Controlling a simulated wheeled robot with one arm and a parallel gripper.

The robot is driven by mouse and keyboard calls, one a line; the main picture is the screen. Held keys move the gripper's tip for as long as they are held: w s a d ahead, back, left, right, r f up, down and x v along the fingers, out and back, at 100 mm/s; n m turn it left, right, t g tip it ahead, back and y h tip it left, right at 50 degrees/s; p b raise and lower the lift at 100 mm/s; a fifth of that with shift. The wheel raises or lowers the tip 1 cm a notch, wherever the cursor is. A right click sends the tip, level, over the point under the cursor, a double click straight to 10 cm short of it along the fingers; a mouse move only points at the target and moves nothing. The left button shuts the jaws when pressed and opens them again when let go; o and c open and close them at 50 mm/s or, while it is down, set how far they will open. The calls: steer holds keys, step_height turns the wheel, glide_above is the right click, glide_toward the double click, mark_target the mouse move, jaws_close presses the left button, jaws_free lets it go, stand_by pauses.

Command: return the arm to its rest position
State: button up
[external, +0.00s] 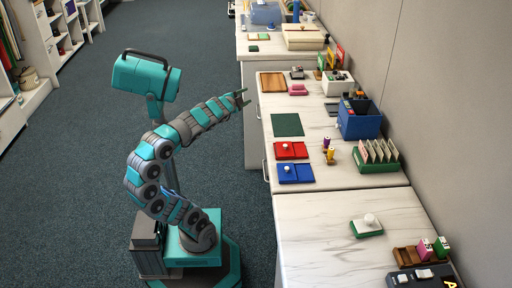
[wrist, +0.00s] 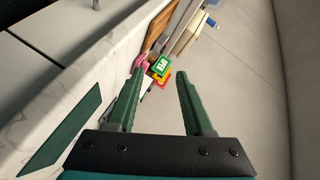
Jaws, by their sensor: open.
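My gripper (external: 241,98) is at the end of my raised teal and grey arm, at the left edge of the middle counter in the external view. It is level with the area between the wooden board and the green mat. In the wrist view my gripper (wrist: 160,90) shows two green fingers spread apart with nothing between them. Beyond the fingers, small red, yellow and green items (wrist: 160,68) and the counter show at a tilt. My arm is bent in a curve above my base.
The middle counter (external: 290,90) holds a green mat (external: 287,125), a red tray (external: 291,150), a blue tray (external: 296,173), a blue bin (external: 359,120) and a green card rack (external: 376,156). A wall runs along the right. Open carpet (external: 70,170) lies to the left.

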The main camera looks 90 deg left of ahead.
steer(key=w+d+f+n+g+h+p, duration=0.1)
steer(key=w+d+f+g+h+p, duration=0.2)
steer(key=d+f, duration=0.6)
steer(key=d+f+g+h+p, duration=0.1)
steer(key=d+f+h+p, duration=0.35)
steer(key=f, duration=0.65)
steer(key=s+d+f+g+h+p, duration=0.1)
steer(key=s+d+f+g+h, duration=0.1)
steer(key=s+d, duration=0.3)
steer(key=s+d+f+g+h+p, duration=0.1)
steer(key=s+d+f+g+h, duration=0.2)
steer(key=d, duration=1)
steer(key=shift+s+d+f+g, duration=0.15)
steer(key=shift+s+f+g, duration=0.35)
steer(key=shift+s, duration=0.75)
steer(key=shift+f, duration=0.1)
